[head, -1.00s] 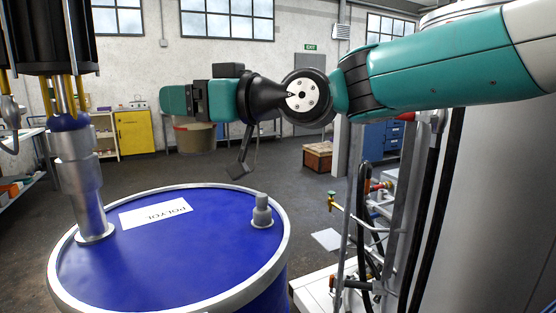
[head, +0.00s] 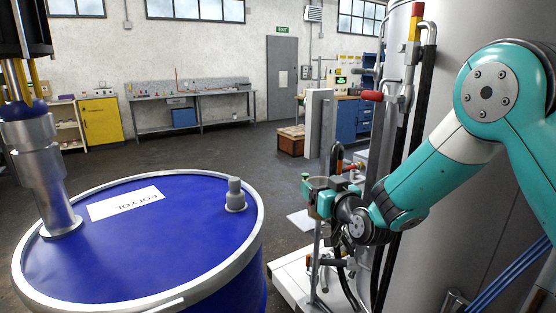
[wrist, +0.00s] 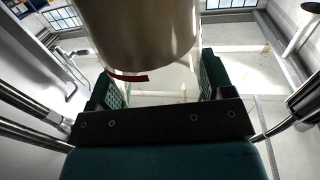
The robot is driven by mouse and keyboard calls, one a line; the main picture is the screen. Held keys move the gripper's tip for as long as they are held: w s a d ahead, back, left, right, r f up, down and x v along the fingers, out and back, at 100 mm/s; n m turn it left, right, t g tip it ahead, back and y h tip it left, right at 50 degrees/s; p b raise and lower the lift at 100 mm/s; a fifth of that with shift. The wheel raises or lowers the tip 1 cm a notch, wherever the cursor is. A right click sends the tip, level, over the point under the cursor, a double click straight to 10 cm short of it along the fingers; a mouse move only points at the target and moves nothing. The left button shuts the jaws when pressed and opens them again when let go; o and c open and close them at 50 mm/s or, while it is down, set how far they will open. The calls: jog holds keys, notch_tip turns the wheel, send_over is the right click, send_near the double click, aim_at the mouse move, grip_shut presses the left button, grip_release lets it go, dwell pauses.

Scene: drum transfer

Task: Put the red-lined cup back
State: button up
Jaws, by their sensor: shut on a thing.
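In the head view my gripper (head: 318,190) is right of the blue drum, in front of the pipework. The cup (head: 326,204) shows there only small and partly hidden by my gripper.
The blue drum (head: 150,240) labelled POLYOL stands at left with a metal tube (head: 45,180) in its top. Pipes and valves (head: 345,275) and a large pale tank (head: 440,200) are close to my arm. Open floor (head: 200,160) lies behind the drum.

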jog(key=s+d+f+m+t+h, duration=0.1)
jog(key=s+d+f+m+h, duration=0.15)
jog(key=d+f, duration=0.45)
jog(key=s+d+f+m+h, duration=0.2)
jog(key=s+d+f+h, duration=0.2)
jog(key=d, duration=0.7)
jog(key=s+d+f, duration=0.1)
jog(key=s+f, duration=0.6)
jog(key=f, duration=0.5)
